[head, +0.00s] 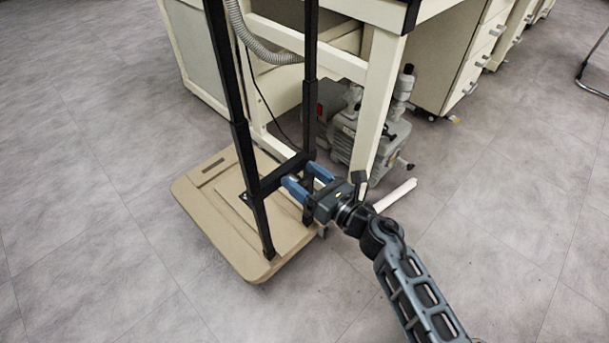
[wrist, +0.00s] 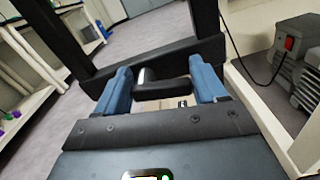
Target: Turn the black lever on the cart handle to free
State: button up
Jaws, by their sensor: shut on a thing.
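The cart has a black upright handle frame (head: 243,135) with a low crossbar (head: 277,178), standing on a beige platform (head: 215,215). The crossbar (wrist: 150,62) runs across in front of my gripper in the wrist view. The short black lever (wrist: 178,87) sits just on my side of the crossbar, with a silver pin (wrist: 147,76) at its left end. My gripper (head: 306,178) has its blue fingers at the crossbar. In the wrist view my gripper (wrist: 165,85) has a finger at each end of the lever and is shut on it. In the head view I cannot make out the lever.
A cream bench frame (head: 378,90) stands close behind the cart, with a grey pump (head: 368,135) under it. A grey hose (head: 262,48) and black cable hang near the handle. Shelving (wrist: 40,60) is at left in the wrist view. Grey floor is clear in front.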

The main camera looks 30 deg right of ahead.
jog(key=m+p, duration=0.1)
jog(key=m, duration=0.3)
jog(key=shift+f+p, duration=0.3)
jog(key=shift+p, duration=0.1)
jog(key=m, duration=0.2)
jog(key=m+p, duration=0.1)
jog(key=m, duration=0.1)
jog(key=shift+f, duration=0.3)
jog(key=m, duration=0.1)
jog(key=m+p, duration=0.1)
jog(key=m, duration=0.1)
jog(key=shift+a+f+m+p, duration=0.25)
jog(key=shift+f+m+p, duration=0.05)
jog(key=shift+p, duration=0.05)
jog(key=shift+s+a+f+m+p, duration=0.15)
jog(key=shift+m+p, duration=0.25)
jog(key=shift+m, duration=0.7)
jog(key=shift+a+f+m+p, duration=0.15)
jog(key=shift+m+p, duration=0.2)
jog(key=shift+m, duration=0.75)
jog(key=o, duration=1)
jog(key=shift+c, duration=0.2)
jog(key=p+v, duration=0.1)
jog(key=v, duration=0.7)
jog(key=shift+p, duration=0.35)
